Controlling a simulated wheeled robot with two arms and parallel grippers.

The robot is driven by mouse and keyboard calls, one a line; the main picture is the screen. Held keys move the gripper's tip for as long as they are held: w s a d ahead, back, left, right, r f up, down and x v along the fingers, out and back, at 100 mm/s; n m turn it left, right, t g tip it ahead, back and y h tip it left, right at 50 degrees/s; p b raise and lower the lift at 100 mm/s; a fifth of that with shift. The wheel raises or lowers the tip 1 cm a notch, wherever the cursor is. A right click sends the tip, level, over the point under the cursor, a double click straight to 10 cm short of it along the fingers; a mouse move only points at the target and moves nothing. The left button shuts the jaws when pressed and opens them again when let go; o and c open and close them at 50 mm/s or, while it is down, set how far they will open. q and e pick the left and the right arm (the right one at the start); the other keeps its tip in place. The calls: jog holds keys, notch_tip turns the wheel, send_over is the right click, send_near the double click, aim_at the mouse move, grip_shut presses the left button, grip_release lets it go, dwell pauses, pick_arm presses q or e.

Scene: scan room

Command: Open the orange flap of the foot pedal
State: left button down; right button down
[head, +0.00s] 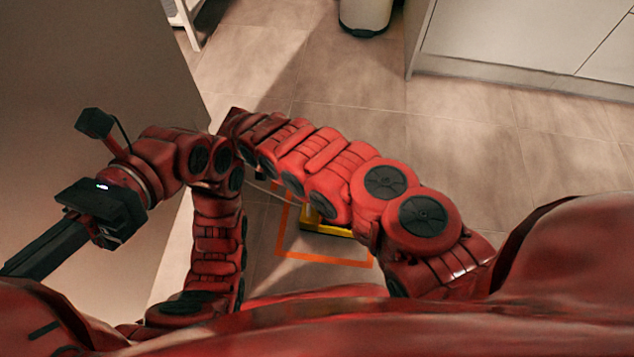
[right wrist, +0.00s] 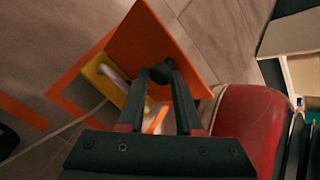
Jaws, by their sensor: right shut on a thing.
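The yellow foot pedal (head: 327,228) is on the floor in the head view, mostly hidden behind my right arm. In the right wrist view, its yellow body (right wrist: 92,72) lies at the left, with a pale part inside. The orange flap (right wrist: 150,35) stands raised at a tilt beside and over it. My right gripper (right wrist: 162,73) is shut on a dark round knob at the flap; the fingers converge there. The head view hides this gripper behind the arm. My left gripper (head: 40,250) is at the far left, away from the pedal, its fingertips not clearly separable.
An orange outline (head: 325,259) marks the tiled floor around the pedal. A thin pale cable (right wrist: 70,127) runs near it. A large plain panel (head: 80,60) stands at the left. White cabinets (head: 520,40) stand at the upper right, a bin (head: 364,14) at the top. Floor at the right is clear.

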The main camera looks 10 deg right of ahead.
jog(key=shift+w+f, duration=0.1)
jog(key=shift+f, duration=0.2)
jog(key=c, duration=0.6)
grip_release()
jog(key=shift+d+r, duration=0.1)
jog(key=shift+r, duration=0.1)
